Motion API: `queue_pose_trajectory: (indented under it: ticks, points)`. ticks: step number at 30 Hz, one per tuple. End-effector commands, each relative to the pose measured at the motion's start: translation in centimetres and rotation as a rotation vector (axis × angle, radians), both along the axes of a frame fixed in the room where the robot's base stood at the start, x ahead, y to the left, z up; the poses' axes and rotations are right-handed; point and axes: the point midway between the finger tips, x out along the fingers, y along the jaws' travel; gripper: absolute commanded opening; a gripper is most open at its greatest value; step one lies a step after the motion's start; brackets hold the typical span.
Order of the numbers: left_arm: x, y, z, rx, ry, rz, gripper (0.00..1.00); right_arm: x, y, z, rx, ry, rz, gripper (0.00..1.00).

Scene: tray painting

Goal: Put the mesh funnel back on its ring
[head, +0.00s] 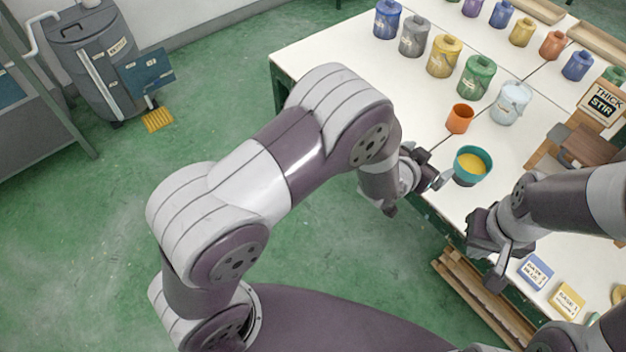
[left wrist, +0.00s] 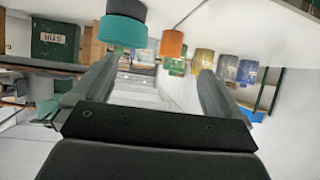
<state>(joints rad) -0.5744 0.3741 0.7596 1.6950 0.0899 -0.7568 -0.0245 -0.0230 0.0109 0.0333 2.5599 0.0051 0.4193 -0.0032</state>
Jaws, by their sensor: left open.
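I cannot make out a mesh funnel or its ring for certain in either view. A teal cup (head: 461,178) with yellow in it stands near the table's edge. It also shows upside down in the left wrist view (left wrist: 122,31), with a dark part above it in the picture. My left gripper (head: 440,181) is open and empty, just left of the teal cup and apart from it. Its two fingers spread wide in the left wrist view (left wrist: 155,80). My right gripper (head: 497,272) hangs at the table's front edge; its jaws are unclear.
An orange cup (head: 460,119) stands behind the teal cup. Several paint jars, such as a green one (head: 477,77) and a pale one (head: 511,102), fill the back of the white table (head: 330,62). A wooden stand with a sign (head: 603,102) is right. A pallet (head: 478,300) lies below.

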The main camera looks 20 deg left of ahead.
Motion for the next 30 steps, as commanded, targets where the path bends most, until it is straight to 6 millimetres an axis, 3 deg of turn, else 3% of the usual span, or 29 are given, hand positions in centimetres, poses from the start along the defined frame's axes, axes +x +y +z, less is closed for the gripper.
queue_pose_trajectory:
  ticks: [1, 2, 3, 4, 6, 9, 12, 14, 27, 30]
  points:
    - [0.3, 4.9, 1.6, 0.051, 0.112, 0.082, 1.00, 0.0, 0.0, 0.0, 0.000, 0.000, 0.000, 0.00]
    - [-0.5, 8.2, 2.3, 0.088, 0.201, 0.131, 1.00, 0.0, 0.0, 0.0, 0.000, 0.000, 0.000, 0.00]
    - [-2.4, 12.3, 3.0, 0.132, 0.324, 0.192, 1.00, 0.0, 0.0, 0.0, 0.000, 0.000, 0.000, 0.00]
    - [-4.2, 15.1, 3.5, 0.158, 0.411, 0.234, 1.00, 0.0, 0.0, 0.0, 0.000, 0.000, 0.000, 0.00]
    - [-9.1, 20.1, 4.5, 0.203, 0.592, 0.316, 1.00, 0.0, 0.0, 0.0, 0.000, 0.000, 0.000, 0.00]
    - [-15.4, 24.3, 5.5, 0.234, 0.788, 0.397, 1.00, 0.0, 0.0, 0.0, 0.000, 0.000, 0.000, 0.00]
    - [-19.2, 25.9, 6.0, 0.247, 0.894, 0.436, 1.00, 0.0, 0.0, 0.0, 0.000, 0.000, 0.000, 0.00]
    - [-20.0, 26.2, 6.1, 0.250, 0.920, 0.443, 1.00, 0.0, 0.0, 0.0, 0.000, 0.000, 0.000, 0.00]
    - [-20.1, 26.2, 6.1, 0.251, 0.925, 0.440, 1.00, 0.0, 0.0, 0.0, 0.000, 0.000, 0.000, 0.00]
    - [-20.1, 26.2, 6.0, 0.251, 0.925, 0.440, 0.67, 0.0, 0.0, 0.0, 0.000, 0.000, 0.000, 0.00]
